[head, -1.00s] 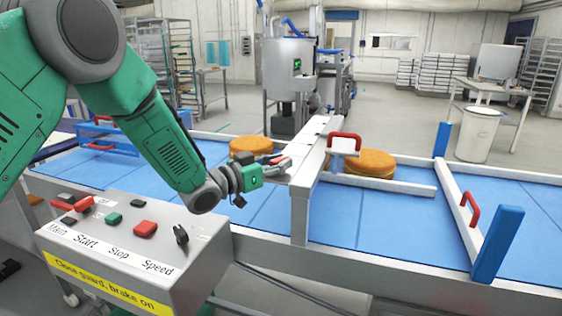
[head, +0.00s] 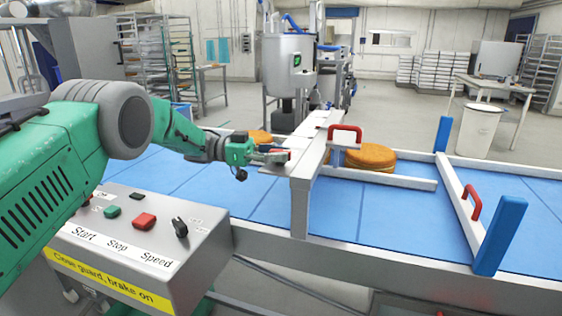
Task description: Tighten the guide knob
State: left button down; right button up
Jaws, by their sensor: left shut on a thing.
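My left gripper (head: 280,156) is at the left edge of the grey bridge (head: 300,190) over the blue conveyor. It is shut on a small red part, which looks like the guide knob (head: 284,153). The fingers hide most of the knob, so I cannot tell how tight it sits. A guide rail (head: 385,179) runs to the right from the bridge. A red handle (head: 345,128) stands above its left end. My right gripper is not in view.
The control box (head: 150,235) with Start, Stop and Speed controls is in front. A barrier with blue posts (head: 498,238) stands at the right. The near right belt is clear.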

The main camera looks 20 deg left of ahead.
pick_arm(q)
jog(key=shift+f+m+g+b, duration=0.4)
jog(key=shift+m+g+b, duration=0.3)
jog(key=shift+g, duration=0.5)
jog(key=shift+r, duration=0.1)
jog(key=c, duration=1.6)
grip_release()
jog(key=shift+c, duration=0.2)
jog(key=shift+o, duration=1)
jog(key=shift+w, duration=0.1)
jog(key=shift+r, duration=0.1)
jog(key=shift+a, duration=0.1)
